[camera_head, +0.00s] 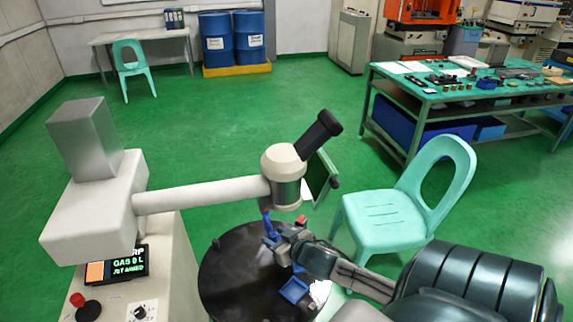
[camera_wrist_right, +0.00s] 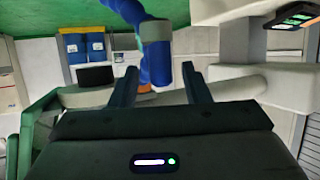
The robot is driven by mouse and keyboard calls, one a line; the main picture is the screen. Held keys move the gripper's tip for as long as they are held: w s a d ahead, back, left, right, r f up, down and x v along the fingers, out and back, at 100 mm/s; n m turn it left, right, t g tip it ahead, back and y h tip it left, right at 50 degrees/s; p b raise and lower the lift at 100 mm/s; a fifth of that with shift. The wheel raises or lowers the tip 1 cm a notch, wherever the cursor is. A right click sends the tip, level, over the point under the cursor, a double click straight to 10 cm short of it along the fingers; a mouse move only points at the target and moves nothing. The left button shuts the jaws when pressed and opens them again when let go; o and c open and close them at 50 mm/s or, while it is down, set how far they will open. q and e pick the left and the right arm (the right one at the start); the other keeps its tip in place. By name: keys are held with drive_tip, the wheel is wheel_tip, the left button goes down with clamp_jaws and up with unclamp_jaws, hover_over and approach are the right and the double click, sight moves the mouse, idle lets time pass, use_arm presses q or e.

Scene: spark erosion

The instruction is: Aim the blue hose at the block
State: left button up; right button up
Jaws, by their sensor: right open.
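The block cannot be clearly made out among the small parts near the gripper. My left gripper is not in view.
The machine's horizontal arm (camera_head: 205,195) and cylindrical head (camera_head: 285,172) hang just above the hose. A blue tray (camera_head: 293,290) sits on the round table's near side. A mint chair (camera_head: 385,215) stands to the right. Open green floor lies behind.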

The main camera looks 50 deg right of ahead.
drive_tip(key=d+v, duration=0.1)
drive_tip(key=v, duration=0.8)
drive_tip(key=shift+a, duration=0.4)
drive_tip(key=shift+f, duration=0.1)
